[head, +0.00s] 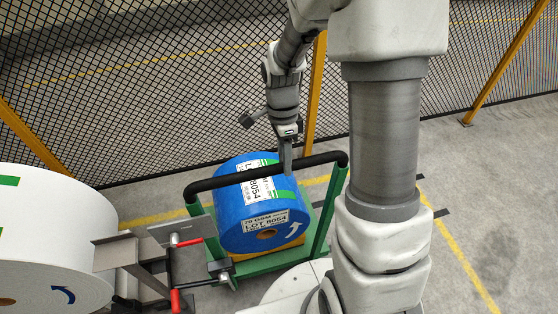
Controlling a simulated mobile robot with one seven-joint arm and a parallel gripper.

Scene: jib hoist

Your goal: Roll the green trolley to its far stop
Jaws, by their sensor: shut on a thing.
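The green trolley (339,200) stands in the lower middle of the head view, with a black padded handlebar (225,180) across green uprights. A blue roll (238,212) with white labels reading LOT 8054 lies on it, over a yellow piece at its underside. My gripper (287,168) reaches down from above and is shut on the handlebar, right of its middle. The fingers are small here and partly hide the bar. The trolley's wheels are hidden, and I cannot pick out its far stop with certainty.
A large white roll (45,235) and a grey metal bracket with red handles (175,242) stand close at the left. A black mesh fence with yellow posts (316,95) runs behind. Yellow floor lines (465,262) mark bare concrete at the right.

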